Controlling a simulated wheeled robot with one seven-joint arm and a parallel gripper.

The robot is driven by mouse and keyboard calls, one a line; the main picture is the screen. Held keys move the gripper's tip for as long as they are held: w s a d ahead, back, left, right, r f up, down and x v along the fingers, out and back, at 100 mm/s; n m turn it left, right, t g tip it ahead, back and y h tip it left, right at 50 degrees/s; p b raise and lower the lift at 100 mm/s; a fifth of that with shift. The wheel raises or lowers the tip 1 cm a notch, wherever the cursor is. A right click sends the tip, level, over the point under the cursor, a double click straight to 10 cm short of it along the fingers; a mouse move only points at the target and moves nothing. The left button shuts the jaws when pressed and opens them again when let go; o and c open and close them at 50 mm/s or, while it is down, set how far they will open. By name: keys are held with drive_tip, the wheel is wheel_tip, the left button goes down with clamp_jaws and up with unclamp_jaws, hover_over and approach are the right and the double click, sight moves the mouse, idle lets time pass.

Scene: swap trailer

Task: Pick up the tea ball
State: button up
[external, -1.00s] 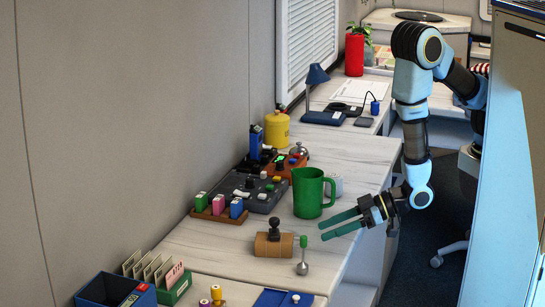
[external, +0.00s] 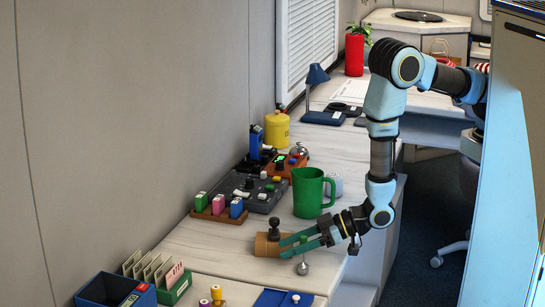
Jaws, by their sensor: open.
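The tea ball (external: 303,268) looks to be the small silver ball with an upright stem and green top, on the pale table near its front edge. My gripper (external: 284,248), with two long green fingers, is open and reaches left across the stem. The fingers cover much of the stem; I cannot tell whether it stands between them or behind them.
A green jug (external: 308,193) stands behind my gripper. A blue tray (external: 282,299) lies in front. A dark blue box (external: 100,291) is at the front left.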

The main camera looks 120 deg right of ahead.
clamp_jaws()
idle(0.4)
idle(1.0)
